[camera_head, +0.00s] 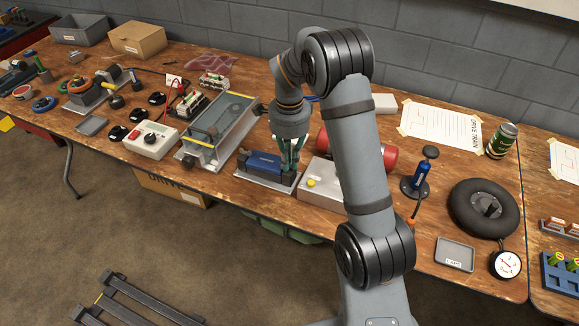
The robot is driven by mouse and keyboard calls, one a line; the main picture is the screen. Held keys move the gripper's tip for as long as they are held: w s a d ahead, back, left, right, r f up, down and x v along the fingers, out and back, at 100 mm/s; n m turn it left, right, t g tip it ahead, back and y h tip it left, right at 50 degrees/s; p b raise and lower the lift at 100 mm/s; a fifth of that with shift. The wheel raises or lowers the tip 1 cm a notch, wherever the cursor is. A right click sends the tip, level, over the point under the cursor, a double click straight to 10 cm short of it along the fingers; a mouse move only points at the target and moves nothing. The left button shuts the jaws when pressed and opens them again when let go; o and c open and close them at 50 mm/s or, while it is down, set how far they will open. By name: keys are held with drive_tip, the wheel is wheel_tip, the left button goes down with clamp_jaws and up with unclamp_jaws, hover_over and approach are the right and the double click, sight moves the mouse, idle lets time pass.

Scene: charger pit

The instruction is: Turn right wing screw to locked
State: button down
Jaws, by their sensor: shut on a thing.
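My gripper (289,165) points down at the right end of a dark blue block (259,163), which sits on a grey base plate (250,181) near the front edge of the bench. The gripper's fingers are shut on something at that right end. It is at the place of the right wing screw, but the screw is too small and too covered by the fingers to make out. Whether it stands locked or unlocked cannot be told. A left wing screw cannot be made out clearly either.
A clear-lidded metal case (222,128) stands close on the left. A light box with a yellow button (311,183) and a red cylinder (390,156) stand close on the right, partly behind my arm. A white control box (151,139) is farther left.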

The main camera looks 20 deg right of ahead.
drive_tip(key=m+b, duration=0.2)
drive_tip(key=m, duration=0.1)
drive_tip(key=shift+a+f+m+b, duration=0.1)
drive_tip(key=shift+f+m+b, duration=0.1)
drive_tip(key=shift+m+b, duration=0.15)
drive_tip(key=shift+s+r+m+b, duration=0.15)
drive_tip(key=shift+m+b, duration=1.15)
drive_tip(key=shift+m, duration=0.65)
drive_tip(key=c, duration=1.8)
unclamp_jaws()
drive_tip(key=shift+r, duration=0.15)
wheel_tip(320, 180, up, 12)
drive_tip(key=shift+f, duration=0.1)
